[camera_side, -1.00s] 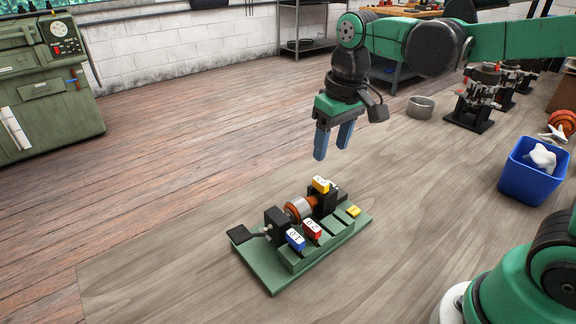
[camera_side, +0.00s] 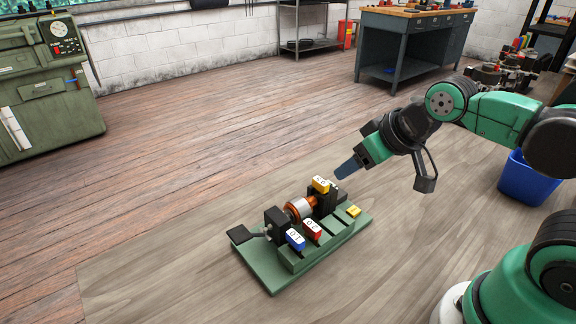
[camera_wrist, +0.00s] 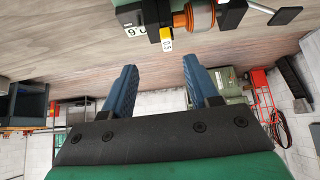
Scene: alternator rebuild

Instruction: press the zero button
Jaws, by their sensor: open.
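A green fixture (camera_side: 275,272) lies on the floor board with a copper-coloured rotor (camera_side: 299,209) between black supports; the rotor also shows at the top of the wrist view (camera_wrist: 200,16). A blue block (camera_side: 295,239), a red block (camera_side: 313,228) and a yellow block (camera_side: 320,184) carry number labels. A small yellow piece (camera_side: 353,211) sits at the fixture's right end. I cannot tell which part is the zero button. My gripper (camera_side: 345,170) is tilted, pointing down-left, just right of the yellow block. Its fingers are apart and empty in the wrist view (camera_wrist: 160,64).
A black pedal-like plate (camera_side: 240,234) sticks out at the fixture's left end. A blue bin (camera_side: 527,182) stands at the right. A workbench (camera_side: 405,45) and a green machine (camera_side: 45,85) stand farther back. The floor left of the fixture is clear.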

